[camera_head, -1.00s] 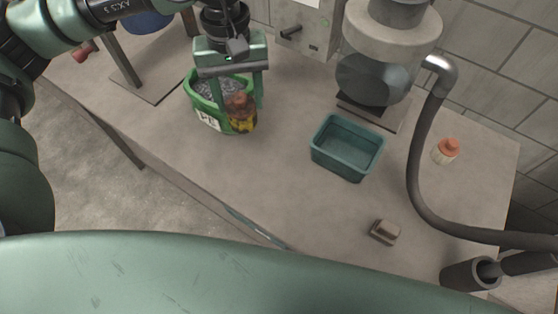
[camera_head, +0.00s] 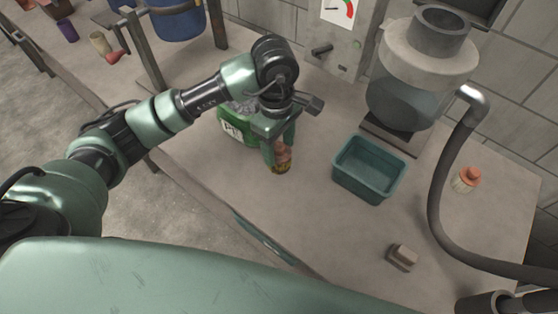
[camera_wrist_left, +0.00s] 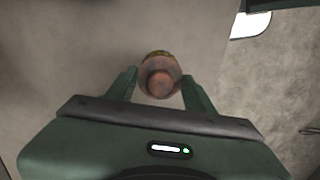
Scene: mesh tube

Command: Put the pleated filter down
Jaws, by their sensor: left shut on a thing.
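My left gripper (camera_head: 279,149) is shut on the pleated filter (camera_head: 283,158), a small brown-orange cylinder with a yellowish lower part. It is upright or nearly so, just right of a green bin (camera_head: 232,130) on the bench. I cannot tell whether its base touches the bench. In the left wrist view, the filter's round orange-brown top (camera_wrist_left: 160,84) sits between the two fingers of the left gripper (camera_wrist_left: 159,88). My right gripper is not in view.
A teal tray (camera_head: 370,168) stands to the right on the bench (camera_head: 325,225). Beyond it are a grey machine (camera_head: 405,100) and a pale item with an orange top (camera_head: 466,179). A small block (camera_head: 402,257) lies near the front. A dark hose (camera_head: 440,205) curves at right.

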